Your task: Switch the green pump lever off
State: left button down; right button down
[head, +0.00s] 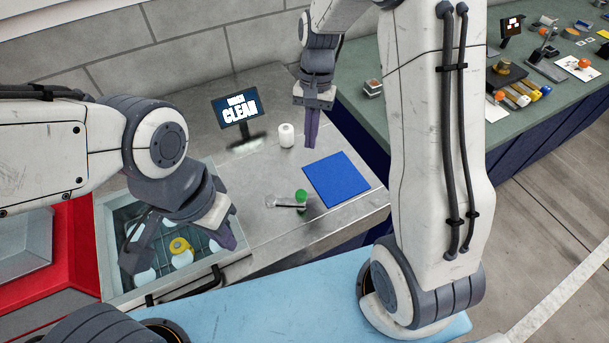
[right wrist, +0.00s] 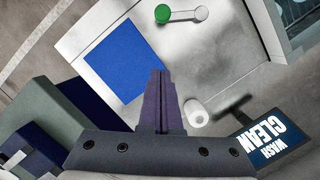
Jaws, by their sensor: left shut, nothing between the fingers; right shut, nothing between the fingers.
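The green pump lever shows in the head view as a round green knob (head: 301,196) on a short metal arm that points left, on the grey metal counter beside a blue mat. In the right wrist view the green knob (right wrist: 162,13) is at the top, with its pale arm reaching right to a round pivot. My right gripper (head: 310,142) is shut and empty, pointing down above the counter, behind the lever and apart from it. Its closed fingers fill the middle of the right wrist view (right wrist: 160,95). My left gripper (head: 229,238) is shut and empty over the sink, left of the lever.
A blue mat (head: 337,180) lies right of the lever. A white cylinder (head: 286,135) and a screen reading "WASH CLEAN" (head: 238,108) stand behind it. The sink basin (head: 112,228) holds white pieces and a yellow spool (head: 180,245). A green bench (head: 440,120) with several parts is at right.

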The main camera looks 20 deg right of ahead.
aim_at(289, 198)
jog(key=p+x, duration=0.1)
jog(key=x, duration=0.6)
jog(key=shift+s+a+f, duration=0.1)
jog(key=shift+f, duration=0.1)
jog(key=s, duration=0.1)
jog(key=s+a+p, duration=0.1)
jog(key=shift+s+a+f, duration=0.15)
jog(key=shift+s+a, duration=0.2)
jog(key=shift+s+a+f, duration=0.15)
jog(key=shift+s+a, duration=0.05)
jog(key=shift+s, duration=0.2)
